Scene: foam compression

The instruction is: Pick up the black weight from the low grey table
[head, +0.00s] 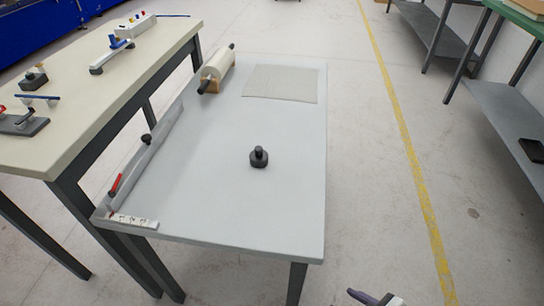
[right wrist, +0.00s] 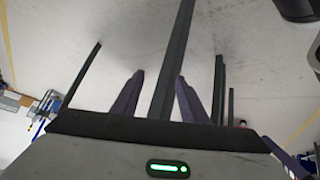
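The black weight (head: 259,157) stands upright on the low grey table (head: 215,215), right of the table's middle in the head view. It has a wide round base and a narrower knob on top. Nothing touches it. My right gripper (head: 375,298) shows only in part at the bottom edge of the head view, off the table's near right corner and well away from the weight. In the right wrist view its two purple fingers (right wrist: 157,95) are spread apart with nothing held between them. My left gripper is in neither view.
A grey foam sheet (head: 281,84) lies at the table's back. A roller on a wooden block (head: 217,69) stands back left. A grey bar with a red handle (head: 146,150) and a power strip (head: 133,221) line the left edge. A higher cream table (head: 85,85) adjoins at left.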

